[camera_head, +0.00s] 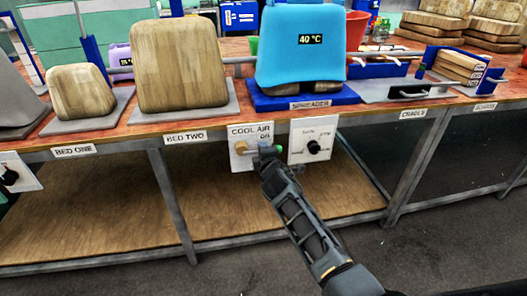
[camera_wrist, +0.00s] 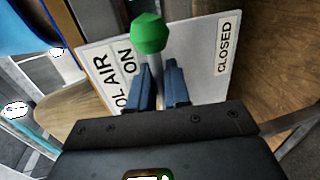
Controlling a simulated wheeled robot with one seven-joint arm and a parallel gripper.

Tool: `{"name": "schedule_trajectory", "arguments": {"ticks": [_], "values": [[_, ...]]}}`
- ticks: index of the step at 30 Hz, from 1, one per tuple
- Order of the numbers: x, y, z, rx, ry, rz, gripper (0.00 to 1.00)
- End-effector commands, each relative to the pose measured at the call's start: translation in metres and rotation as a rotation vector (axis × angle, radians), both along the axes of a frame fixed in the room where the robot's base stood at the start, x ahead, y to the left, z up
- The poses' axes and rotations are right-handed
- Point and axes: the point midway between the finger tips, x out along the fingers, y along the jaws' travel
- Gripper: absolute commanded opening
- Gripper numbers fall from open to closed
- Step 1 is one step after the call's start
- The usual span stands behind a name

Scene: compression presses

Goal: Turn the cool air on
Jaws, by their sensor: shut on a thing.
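The white cool air panel (camera_head: 237,163) hangs below the table's front edge. In the wrist view the panel (camera_wrist: 195,35) shows an ON label (camera_wrist: 128,62) on the left and a CLOSED label (camera_wrist: 227,50) on the right. Its lever has a brass-coloured hub (camera_head: 240,147) and a green knob (camera_head: 277,149) near the panel's right edge, just below ON. My gripper (camera_head: 266,157) is at the lever. In the wrist view its fingers are shut on the grey stem (camera_wrist: 155,66) below the green knob (camera_wrist: 149,33). The hub is hidden there.
A white panel with a black dial (camera_head: 313,147) is close on the right. The blue spreader (camera_head: 300,70), reading 40 °C, stands on the table above. A wooden shelf (camera_head: 110,225) and metal table legs (camera_head: 173,205) lie below. Open floor is in front.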

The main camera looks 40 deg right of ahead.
Motion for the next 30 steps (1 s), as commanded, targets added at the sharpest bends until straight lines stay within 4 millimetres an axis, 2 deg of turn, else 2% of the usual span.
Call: {"name": "schedule_trajectory", "arguments": {"ticks": [5, 6, 9, 20, 30], "values": [[0.001, 0.001, 0.001, -0.002, -0.001, 0.002, 0.0], [0.001, 0.001, 0.001, -0.002, -0.001, 0.002, 0.21], [0.001, 0.001, 0.001, -0.002, -0.001, 0.002, 0.3], [-0.006, 0.005, 0.002, 0.0, -0.001, 0.002, 0.31], [-0.047, 0.034, 0.012, -0.001, -0.001, 0.003, 0.31]]}}
